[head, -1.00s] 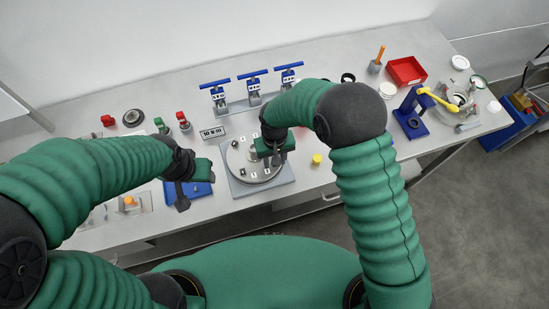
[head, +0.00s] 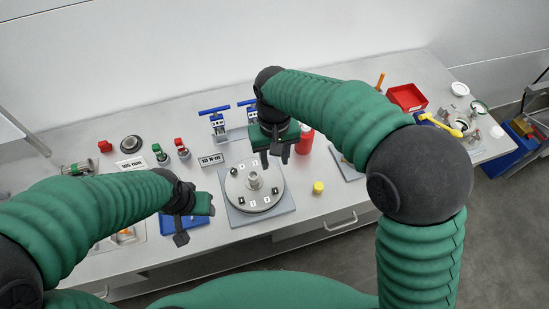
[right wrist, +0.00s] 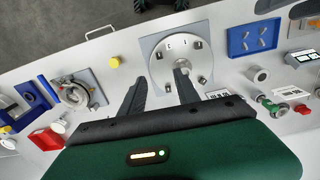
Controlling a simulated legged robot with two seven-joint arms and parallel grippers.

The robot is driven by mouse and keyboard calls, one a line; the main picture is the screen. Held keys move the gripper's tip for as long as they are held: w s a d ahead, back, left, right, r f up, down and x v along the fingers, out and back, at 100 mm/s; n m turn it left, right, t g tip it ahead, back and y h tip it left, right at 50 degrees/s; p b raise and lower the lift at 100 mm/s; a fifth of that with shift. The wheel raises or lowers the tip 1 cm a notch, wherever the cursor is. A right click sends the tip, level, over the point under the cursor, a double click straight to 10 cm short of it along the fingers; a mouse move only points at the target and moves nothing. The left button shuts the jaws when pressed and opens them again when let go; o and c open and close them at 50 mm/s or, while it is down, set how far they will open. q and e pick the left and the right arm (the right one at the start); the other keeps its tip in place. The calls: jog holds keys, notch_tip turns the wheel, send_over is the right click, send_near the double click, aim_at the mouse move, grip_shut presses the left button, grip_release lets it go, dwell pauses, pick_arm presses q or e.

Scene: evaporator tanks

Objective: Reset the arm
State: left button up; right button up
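My right gripper (head: 275,162) hangs above the far edge of the round grey dial plate (head: 240,198). Its two dark fingers are apart with nothing between them; they also show apart in the right wrist view (right wrist: 160,88). The dial plate, with a metal hub in its middle, also shows beyond the fingers in the right wrist view (right wrist: 165,66). My left gripper (head: 183,237) is above the blue tray (head: 168,243) left of the dial and partly hides it. Its finger gap is not clear.
Blue-handled valves (head: 216,120) stand behind the dial, partly hidden by my right arm. A red bottle (head: 304,140) stands right of the right gripper, and a yellow knob (head: 318,187) is nearer. A red bin (head: 407,97) is at the back right.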

jog(key=shift+r, duration=0.1)
dwell(0.3)
jog(key=s+d+f+m+t+b, duration=0.1)
jog(key=s+d+f+b, duration=0.1)
jog(key=s+d+f, duration=0.2)
jog(key=s+d+f+m+b, duration=0.1)
jog(key=s+d+f, duration=0.3)
jog(key=d, duration=0.5)
jog(key=s+d+f+m+t+b, duration=0.1)
jog(key=s+d+f+b, duration=0.1)
jog(key=d, duration=0.4)
jog(key=shift+s+d+f+t+b, duration=0.3)
jog(key=shift+s+d+f+b, duration=0.1)
jog(key=shift+s+f, duration=0.55)
jog(key=shift+s, duration=0.1)
jog(key=shift+d, duration=0.3)
jog(key=shift+a, duration=0.25)
jog(key=shift+d, duration=0.15)
